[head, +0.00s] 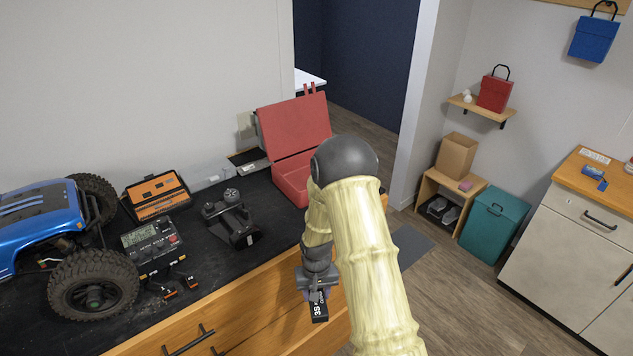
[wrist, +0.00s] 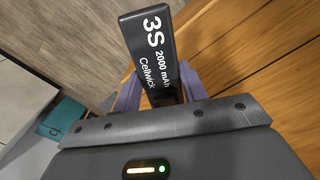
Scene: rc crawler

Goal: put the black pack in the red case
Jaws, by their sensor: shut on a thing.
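The black pack (wrist: 150,45), marked "3S 2000 mAh" and "Cellwick", is held between the purple-grey fingers of my gripper (wrist: 158,92). In the head view the pack (head: 319,310) hangs below my gripper (head: 318,291), in front of the wooden drawer fronts and clear of the worktop. The red case (head: 290,138) stands open on the worktop's far right end, lid up against the back. My arm hides part of its right side, and its inside floor is mostly hidden. My gripper is nearer the camera than the case and lower in the picture.
On the black worktop (head: 185,215) are a blue crawler (head: 40,230), a charger (head: 152,245), a black transmitter (head: 233,220) and an orange organizer (head: 157,193). Drawer handles (head: 188,340) stick out in front. Open floor (head: 450,285) lies to the right.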

